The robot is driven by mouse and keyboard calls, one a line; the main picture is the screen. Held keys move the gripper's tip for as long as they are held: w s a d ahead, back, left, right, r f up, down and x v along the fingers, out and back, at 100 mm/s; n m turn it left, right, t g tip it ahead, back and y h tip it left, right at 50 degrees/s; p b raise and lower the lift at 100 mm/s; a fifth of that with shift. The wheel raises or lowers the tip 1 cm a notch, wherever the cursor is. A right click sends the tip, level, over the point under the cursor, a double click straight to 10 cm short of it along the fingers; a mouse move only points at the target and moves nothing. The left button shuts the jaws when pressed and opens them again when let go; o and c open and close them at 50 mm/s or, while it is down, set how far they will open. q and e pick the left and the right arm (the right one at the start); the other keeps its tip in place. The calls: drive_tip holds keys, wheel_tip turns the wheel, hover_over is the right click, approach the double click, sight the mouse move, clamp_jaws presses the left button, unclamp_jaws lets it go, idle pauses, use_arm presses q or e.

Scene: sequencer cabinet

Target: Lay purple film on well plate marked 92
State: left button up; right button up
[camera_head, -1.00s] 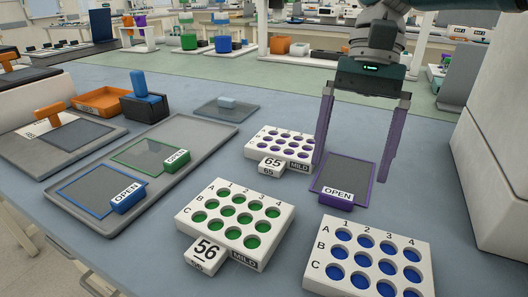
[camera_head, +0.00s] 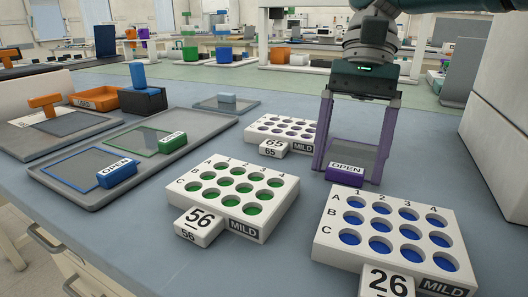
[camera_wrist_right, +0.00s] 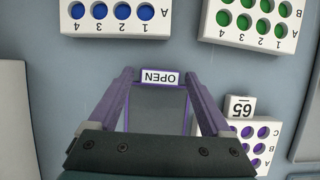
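In the right wrist view the film (camera_wrist_right: 158,108) lies between the fingers (camera_wrist_right: 158,76). The blue-welled plate (camera_head: 326,226) is tagged 26 as I see it, at front right. The green-welled plate (camera_head: 243,210) is tagged 56; the purple-welled plate (camera_head: 257,137) is tagged 65. No tag reads 92 here. My left gripper is out of view.
A grey tray (camera_head: 205,131) at left holds a blue-framed film (camera_head: 72,168) and a green-framed film (camera_head: 140,139), both with OPEN tabs. An orange bin (camera_head: 95,97) and a blue-handled tool (camera_head: 139,88) stand behind. A white cabinet (camera_head: 500,130) borders the right.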

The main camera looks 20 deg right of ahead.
drive_tip(key=c, duration=1.3)
drive_tip(key=shift+o, duration=0.2)
drive_tip(key=shift+r, duration=0.1)
